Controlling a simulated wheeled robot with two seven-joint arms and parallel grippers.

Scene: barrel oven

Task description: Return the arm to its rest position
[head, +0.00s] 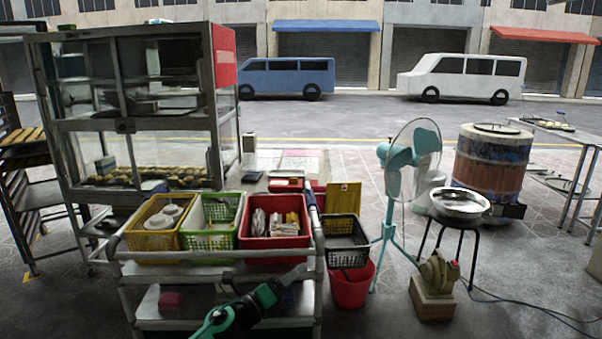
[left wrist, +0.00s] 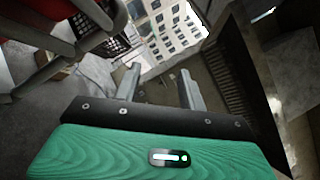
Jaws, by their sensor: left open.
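My left gripper (head: 298,272) is at the bottom of the head view, in front of the trolley's lower shelf and below the red basket. In the left wrist view its two fingers (left wrist: 160,85) are apart, with nothing between them. My green left arm comes in from the bottom edge. My right arm and gripper are not in view.
A metal trolley (head: 222,272) close in front carries yellow (head: 155,241), green (head: 210,242) and red (head: 273,243) baskets. A black basket (head: 346,252) and red bucket (head: 350,292) stand right of it. A fan (head: 392,175) and the barrel oven (head: 490,170) are further right.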

